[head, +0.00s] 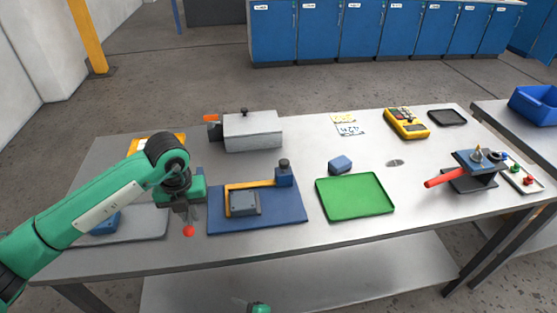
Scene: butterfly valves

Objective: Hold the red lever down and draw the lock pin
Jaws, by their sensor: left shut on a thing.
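The red lever (440,179) sticks out to the left from a blue and dark grey fixture (476,172) at the right of the table. It slopes slightly down to its free end. A small upright pin with a knob (478,151) stands on the fixture's top; I cannot tell if it is the lock pin. My left gripper (189,217) is far left of the fixture, over the table's front left part, pointing down. It is shut on a small red-ended thing (188,231), mostly hidden. A green part at the bottom edge (258,309) looks like my right gripper, mostly cut off.
A blue mat (285,215) with an orange-armed device lies right of my left gripper. A green tray (354,196) lies mid-table, with a blue block (340,164) behind it. A grey box (253,132) and yellow meter (405,123) stand farther back. A side table holds a blue bin (535,105).

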